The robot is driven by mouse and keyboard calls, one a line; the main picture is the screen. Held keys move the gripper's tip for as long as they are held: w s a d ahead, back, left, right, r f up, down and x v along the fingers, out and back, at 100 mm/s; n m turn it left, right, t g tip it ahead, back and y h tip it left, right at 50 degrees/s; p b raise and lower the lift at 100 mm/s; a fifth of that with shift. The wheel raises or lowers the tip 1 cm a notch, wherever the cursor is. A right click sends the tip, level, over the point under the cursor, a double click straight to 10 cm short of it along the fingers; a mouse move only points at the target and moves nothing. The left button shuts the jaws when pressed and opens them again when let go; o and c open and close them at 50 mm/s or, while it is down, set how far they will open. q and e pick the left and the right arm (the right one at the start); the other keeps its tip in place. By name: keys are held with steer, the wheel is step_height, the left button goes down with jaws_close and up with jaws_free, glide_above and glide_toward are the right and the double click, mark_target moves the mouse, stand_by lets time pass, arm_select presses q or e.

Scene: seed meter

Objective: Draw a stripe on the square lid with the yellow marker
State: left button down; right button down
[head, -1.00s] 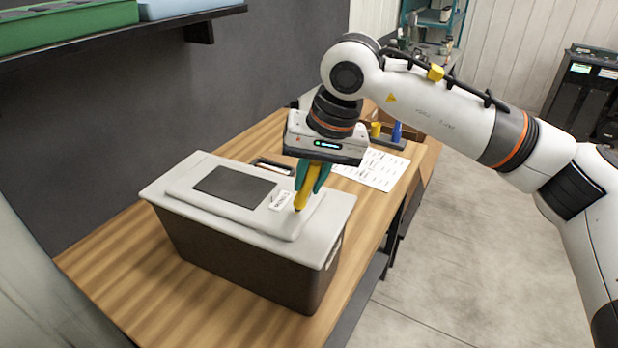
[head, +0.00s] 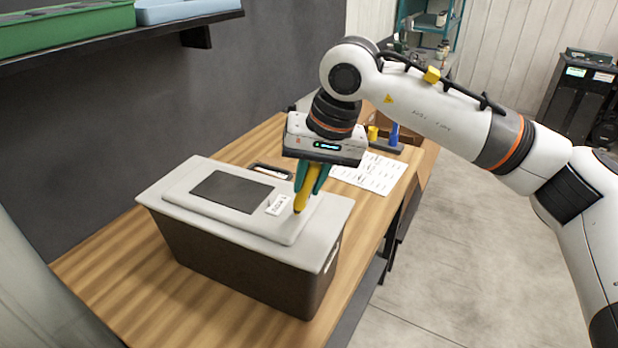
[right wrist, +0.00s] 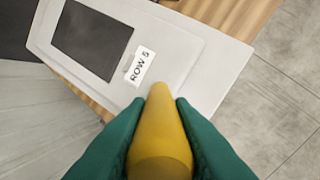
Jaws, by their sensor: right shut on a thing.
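The yellow marker (head: 303,191) is held tip down in my right gripper (head: 311,178), whose green fingers are shut on it. The marker also shows between the fingers in the right wrist view (right wrist: 160,135). Its tip is at or just above the right part of the pale grey lid (head: 230,222); I cannot tell whether it touches. The lid lies on a dark box (head: 240,265) and bears a dark panel (head: 234,191) and a small white label (head: 278,205), which reads ROW 5 in the right wrist view (right wrist: 139,66). No stripe shows on the lid. My left gripper is not in view.
The box stands on a wooden table (head: 110,285). Behind it are a small dark tray (head: 268,171), a printed sheet (head: 370,173) and a holder with a yellow and a blue marker (head: 394,134). A wall shelf (head: 150,42) hangs at upper left. Open floor lies right of the table.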

steer(key=shift+w+d, duration=0.2)
steer(key=shift+w, duration=0.1)
stand_by(0.4)
steer(key=shift+w+d, duration=0.1)
steer(key=shift+w, duration=0.15)
steer(key=shift+w+d, duration=0.45)
steer(key=shift+w, duration=0.4)
stand_by(1.0)
steer(key=shift+r, duration=0.1)
step_height(320, 180, up, 6)
steer(key=p, duration=0.3)
steer(key=shift+p, duration=0.35)
